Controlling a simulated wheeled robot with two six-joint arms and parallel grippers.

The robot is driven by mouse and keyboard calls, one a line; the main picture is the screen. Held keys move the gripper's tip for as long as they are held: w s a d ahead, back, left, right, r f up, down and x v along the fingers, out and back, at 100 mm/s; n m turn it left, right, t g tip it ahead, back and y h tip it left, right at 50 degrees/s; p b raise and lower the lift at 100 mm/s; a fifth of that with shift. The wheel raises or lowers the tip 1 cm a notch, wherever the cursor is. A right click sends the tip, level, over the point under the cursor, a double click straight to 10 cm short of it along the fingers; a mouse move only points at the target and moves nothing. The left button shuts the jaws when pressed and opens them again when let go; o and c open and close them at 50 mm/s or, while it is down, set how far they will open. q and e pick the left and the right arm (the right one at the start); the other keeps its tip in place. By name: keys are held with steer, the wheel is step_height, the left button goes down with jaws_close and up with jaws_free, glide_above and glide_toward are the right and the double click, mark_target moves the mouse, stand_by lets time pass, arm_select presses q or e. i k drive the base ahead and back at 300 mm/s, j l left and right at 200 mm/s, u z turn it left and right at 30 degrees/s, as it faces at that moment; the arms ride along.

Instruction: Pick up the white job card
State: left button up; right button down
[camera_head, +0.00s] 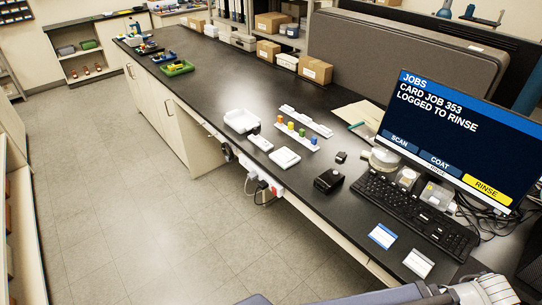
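The white job card (418,263) lies flat near the front edge of the dark bench, at the lower right of the head view. It has a whitish face with small marks too fine to read. A blue and white card (382,236) lies to its upper left, apart from it. Neither gripper shows in the head view. Only grey and white links of my own arm show at the bottom right, just below the white card. Nothing touches or covers the white card.
A keyboard (417,214) lies just behind the cards. A monitor (452,135) reads "CARD JOB 353 LOGGED TO RINSE", with RINSE in yellow. A black box (328,180) and a white tray (242,121) stand farther left. Bare bench lies left of the blue card.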

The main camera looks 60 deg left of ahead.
mark_target(285, 155)
steer(key=u, duration=2.05)
